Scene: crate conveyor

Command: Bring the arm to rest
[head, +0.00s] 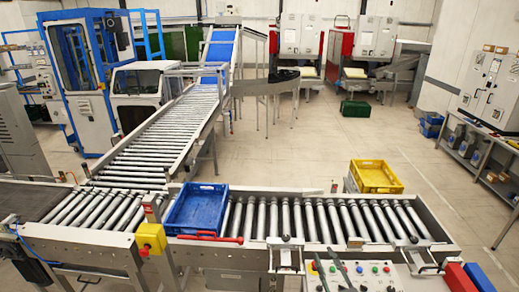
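My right gripper (324,260) shows at the bottom edge, right of centre, as two dark slim fingers pointing away from me. The fingertips are apart and nothing shows between them. The gripper is in front of the near roller conveyor (433,232), beside a control panel with coloured buttons. The rest of the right arm is out of the frame. My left gripper is not in view. A blue crate (197,211) sits on the near conveyor at its left part. A yellow crate (376,177) stands at the conveyor's far side, to the right.
The control panel (392,286) lies close at the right gripper's right. Red (458,278) and blue (479,277) boxes are at the bottom right. A long roller conveyor (160,142) runs off to the back. Machines line the far wall; the floor (300,150) between is largely clear.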

